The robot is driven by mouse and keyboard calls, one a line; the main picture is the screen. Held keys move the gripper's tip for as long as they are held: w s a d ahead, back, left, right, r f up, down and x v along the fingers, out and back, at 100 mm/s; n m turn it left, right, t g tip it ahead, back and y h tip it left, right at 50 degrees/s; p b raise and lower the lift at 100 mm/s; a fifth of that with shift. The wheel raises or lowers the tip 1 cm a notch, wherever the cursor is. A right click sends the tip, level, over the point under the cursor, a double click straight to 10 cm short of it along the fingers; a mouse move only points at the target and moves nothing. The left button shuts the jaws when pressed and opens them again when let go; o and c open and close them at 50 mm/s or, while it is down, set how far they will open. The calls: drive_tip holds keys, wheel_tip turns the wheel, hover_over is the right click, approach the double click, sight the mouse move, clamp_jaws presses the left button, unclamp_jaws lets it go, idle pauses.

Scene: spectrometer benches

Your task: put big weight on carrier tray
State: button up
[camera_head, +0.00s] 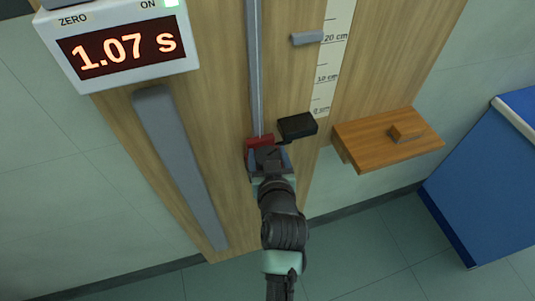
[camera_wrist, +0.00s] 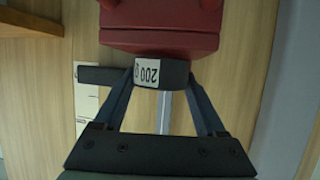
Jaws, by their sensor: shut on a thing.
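The big weight is a dark grey block labelled 200 g in the wrist view (camera_wrist: 148,74). My gripper (camera_wrist: 160,80) is shut on it, with one finger on each side. The red carrier (camera_wrist: 160,40) is right beyond the weight, on the metal rail of the wooden board. I cannot tell whether the weight touches it or rests on its tray. In the head view, my gripper (camera_head: 268,158) is in front of the red carrier (camera_head: 259,142), low on the rail, and mostly hides the weight.
A black block (camera_head: 297,126) juts out just right of the carrier. A grey bar (camera_head: 312,38) sits by the centimetre scale. The timer display (camera_head: 125,48) reads 1.07 s. A blue cabinet (camera_head: 485,190) stands far right.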

drive_tip(key=shift+f, duration=0.2)
drive_tip(key=o, duration=1.5)
